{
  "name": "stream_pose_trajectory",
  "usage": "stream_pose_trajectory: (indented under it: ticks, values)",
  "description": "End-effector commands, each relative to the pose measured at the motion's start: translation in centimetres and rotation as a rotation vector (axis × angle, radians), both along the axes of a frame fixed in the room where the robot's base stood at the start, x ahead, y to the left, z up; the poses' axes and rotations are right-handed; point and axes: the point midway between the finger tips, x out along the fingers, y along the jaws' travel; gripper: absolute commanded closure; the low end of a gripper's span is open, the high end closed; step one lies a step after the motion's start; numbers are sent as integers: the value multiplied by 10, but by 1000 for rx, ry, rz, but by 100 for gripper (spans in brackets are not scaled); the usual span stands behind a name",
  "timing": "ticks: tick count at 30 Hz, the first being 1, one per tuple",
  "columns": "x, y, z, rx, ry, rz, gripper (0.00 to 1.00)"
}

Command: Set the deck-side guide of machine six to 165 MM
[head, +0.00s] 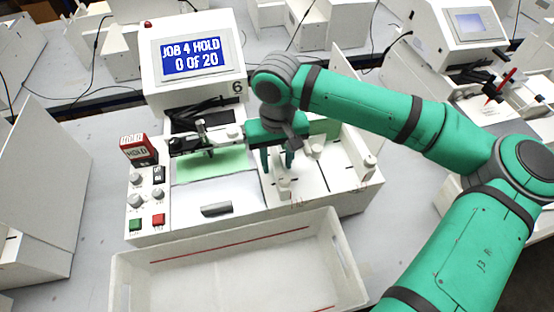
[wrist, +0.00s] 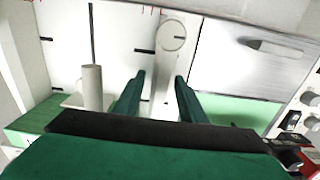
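Machine six (head: 240,88) stands in the middle of the head view, with a "6" beside its screen. A white guide bar with a round knob (head: 284,184), beside the deck, appears to be the deck-side guide; it also shows in the wrist view (wrist: 172,36). My gripper (head: 278,167) points down over it. In the wrist view my gripper (wrist: 160,76) is open, with one finger on each side of the bar; contact is not clear. A second guide with a white post (head: 317,150) stands to the right. Red scale marks (wrist: 146,10) are too small to read.
The screen (head: 190,56) reads "JOB 4 HOLD 0 OF 20". Knobs and green and red buttons (head: 158,220) are on the left panel. An empty white bin (head: 345,270) stands in front.

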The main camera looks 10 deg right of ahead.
Motion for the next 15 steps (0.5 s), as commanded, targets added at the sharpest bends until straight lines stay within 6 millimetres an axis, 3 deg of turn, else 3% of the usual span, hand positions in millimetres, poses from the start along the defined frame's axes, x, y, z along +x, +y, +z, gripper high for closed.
stream_pose_trajectory:
  ticks: [1, 5, 15]
  values:
    - [0, 0, 0, 0, 0, 0, 70]
    - [0, -1, 0, 0, 0, -1, 100]
    - [0, -7, 0, 2, -1, 0, 100]
